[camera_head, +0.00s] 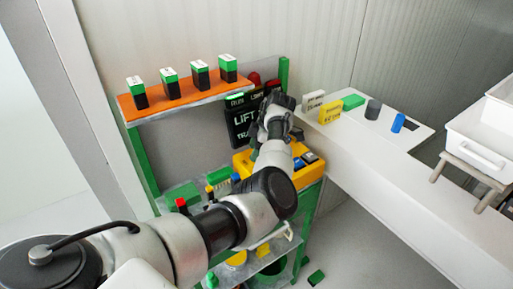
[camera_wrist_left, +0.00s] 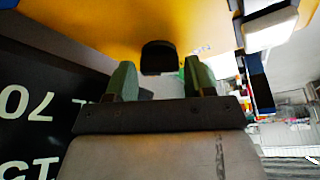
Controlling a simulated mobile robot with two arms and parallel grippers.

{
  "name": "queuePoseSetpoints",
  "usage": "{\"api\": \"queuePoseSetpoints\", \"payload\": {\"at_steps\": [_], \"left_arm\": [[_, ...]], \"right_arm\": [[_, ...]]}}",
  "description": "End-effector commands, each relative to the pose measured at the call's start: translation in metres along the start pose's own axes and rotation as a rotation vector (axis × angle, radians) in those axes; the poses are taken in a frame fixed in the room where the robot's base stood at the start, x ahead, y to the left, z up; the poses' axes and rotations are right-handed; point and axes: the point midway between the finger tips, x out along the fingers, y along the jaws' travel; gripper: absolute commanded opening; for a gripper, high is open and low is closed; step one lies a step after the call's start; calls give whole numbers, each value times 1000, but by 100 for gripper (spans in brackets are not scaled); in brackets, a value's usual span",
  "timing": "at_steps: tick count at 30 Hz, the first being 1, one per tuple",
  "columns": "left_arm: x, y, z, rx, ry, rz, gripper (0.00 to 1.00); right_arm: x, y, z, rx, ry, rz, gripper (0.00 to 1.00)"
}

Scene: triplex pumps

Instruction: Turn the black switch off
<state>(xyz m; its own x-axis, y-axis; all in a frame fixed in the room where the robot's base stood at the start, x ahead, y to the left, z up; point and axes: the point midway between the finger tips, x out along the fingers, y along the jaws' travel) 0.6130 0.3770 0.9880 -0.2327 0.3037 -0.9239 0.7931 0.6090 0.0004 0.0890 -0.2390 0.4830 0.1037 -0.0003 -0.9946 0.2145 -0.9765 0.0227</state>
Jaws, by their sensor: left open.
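A black switch (camera_wrist_left: 158,57) with a rounded end sticks out from the yellow box (camera_wrist_left: 100,22) in the left wrist view. My left gripper (camera_wrist_left: 160,78) is open, with its two green fingers on either side of the switch's line and the switch a little beyond or between the tips. I cannot tell whether they touch. In the head view my left gripper (camera_head: 277,104) is above the yellow box (camera_head: 242,164), and my arm covers part of the box. I cannot make out the black switch there. My right gripper is not in view.
A black sign (camera_head: 239,128) with white letters stands behind the box. An orange shelf (camera_head: 190,98) holds several green-and-black boxes. A white counter (camera_head: 375,170) on the right carries a yellow block (camera_head: 330,112), a dark cylinder (camera_head: 373,109) and a blue block (camera_head: 398,122).

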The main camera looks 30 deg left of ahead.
Motion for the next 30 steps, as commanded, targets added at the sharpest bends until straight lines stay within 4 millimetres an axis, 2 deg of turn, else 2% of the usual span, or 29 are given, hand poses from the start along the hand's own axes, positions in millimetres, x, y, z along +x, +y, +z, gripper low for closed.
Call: {"api": "queuePoseSetpoints", "payload": {"at_steps": [9,16,23,30], "left_arm": [[4,0,0,0,0,-1,53],[3,0,0,0,0,-1,19],[2,0,0,20,1,7,19],[-1,-1,-1,117,1,49,19]], "right_arm": [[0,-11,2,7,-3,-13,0],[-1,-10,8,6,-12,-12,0],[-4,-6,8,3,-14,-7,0],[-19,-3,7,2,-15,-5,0]]}}
